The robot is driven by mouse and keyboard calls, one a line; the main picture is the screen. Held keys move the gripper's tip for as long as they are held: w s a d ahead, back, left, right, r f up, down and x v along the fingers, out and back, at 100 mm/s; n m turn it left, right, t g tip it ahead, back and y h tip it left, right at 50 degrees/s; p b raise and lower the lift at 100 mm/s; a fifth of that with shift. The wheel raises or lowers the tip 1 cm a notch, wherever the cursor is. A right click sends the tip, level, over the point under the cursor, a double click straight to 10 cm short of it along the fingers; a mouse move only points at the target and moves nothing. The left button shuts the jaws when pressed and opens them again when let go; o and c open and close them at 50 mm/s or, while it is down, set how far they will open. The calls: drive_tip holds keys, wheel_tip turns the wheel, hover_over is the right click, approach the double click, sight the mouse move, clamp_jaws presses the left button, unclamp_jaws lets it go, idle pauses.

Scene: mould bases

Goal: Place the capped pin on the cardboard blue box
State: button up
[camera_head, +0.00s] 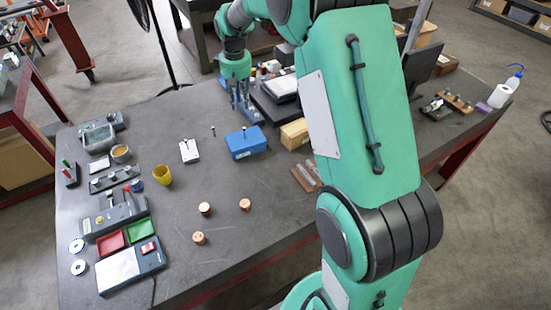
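A blue box (246,142) sits near the middle of the table, with a small thin object at its top. A small upright pin (213,130) with a darker top stands on the table left of the box; it may be the capped pin, but it is too small to be sure.
A white block (189,151) with a small upright piece, a yellow cup (162,175) and several copper cylinders (245,204) stand on the table (190,240). A cardboard box (294,134) is right of the blue box. My arm hides much of the table's right part.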

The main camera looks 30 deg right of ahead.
drive_tip(key=s+a+r+m+t, duration=0.1)
drive_tip(key=s+a+r, duration=0.2)
drive_tip(key=s+r, duration=0.6)
drive_tip(key=s+a+r+t, duration=0.1)
drive_tip(key=s+a+r, duration=0.2)
drive_tip(key=s+r, duration=0.6)
drive_tip(key=s+a+f+t, duration=0.1)
drive_tip(key=s, duration=1.1)
drive_tip(key=s+a+m+t, duration=0.1)
drive_tip(key=s+a, duration=0.1)
drive_tip(key=s, duration=1.1)
drive_tip(key=shift+s+a+f+t, duration=0.25)
drive_tip(key=shift+a+f+t, duration=0.05)
drive_tip(key=shift+f+t, duration=0.1)
wheel_tip(320, 180, down, 12)
drive_tip(key=b, duration=1.1)
drive_tip(key=shift+r+b, duration=0.25)
drive_tip(key=shift+b, duration=0.1)
idle(1.3)
